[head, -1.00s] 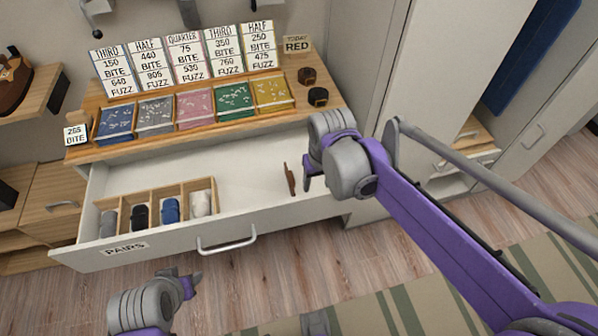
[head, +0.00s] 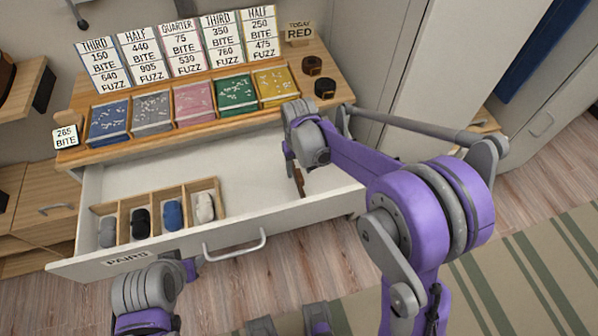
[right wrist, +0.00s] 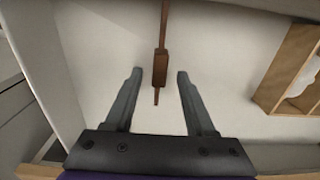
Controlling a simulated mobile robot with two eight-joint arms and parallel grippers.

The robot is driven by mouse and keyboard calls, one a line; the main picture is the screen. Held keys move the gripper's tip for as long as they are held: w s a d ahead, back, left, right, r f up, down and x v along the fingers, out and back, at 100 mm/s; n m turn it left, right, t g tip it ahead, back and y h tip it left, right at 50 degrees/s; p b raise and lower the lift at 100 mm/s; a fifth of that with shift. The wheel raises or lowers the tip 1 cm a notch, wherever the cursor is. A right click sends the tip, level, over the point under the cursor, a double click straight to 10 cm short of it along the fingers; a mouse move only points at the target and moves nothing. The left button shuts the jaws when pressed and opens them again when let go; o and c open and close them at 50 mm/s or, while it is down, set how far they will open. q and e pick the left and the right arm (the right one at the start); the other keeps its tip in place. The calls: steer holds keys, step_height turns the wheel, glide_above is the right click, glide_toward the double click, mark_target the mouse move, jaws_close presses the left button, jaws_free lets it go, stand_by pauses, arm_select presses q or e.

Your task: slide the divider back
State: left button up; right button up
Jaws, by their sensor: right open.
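The divider (head: 299,182) is a thin dark brown strip standing in the right part of the open white drawer (head: 255,172). In the right wrist view the divider (right wrist: 162,58) shows a thicker block near one end. My right gripper (head: 289,160) is over the drawer beside the divider and partly hides it in the head view. Its two fingers (right wrist: 160,78) are apart and empty, with the divider's block end between their tips in the picture; I cannot tell the height gap. My left gripper (head: 190,268) is low in front of the drawer; its jaw state is unclear.
A wooden sectioned tray (head: 152,192) with several rolled socks sits at the drawer's left. The drawer handle (head: 235,248) sticks out in front. Colored packets and price cards stand on the wooden top (head: 180,128) above. The drawer's middle floor is clear.

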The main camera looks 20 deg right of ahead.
steer(key=shift+f, duration=0.95)
steer(key=shift+c, duration=0.2)
jaws_close()
stand_by(0.6)
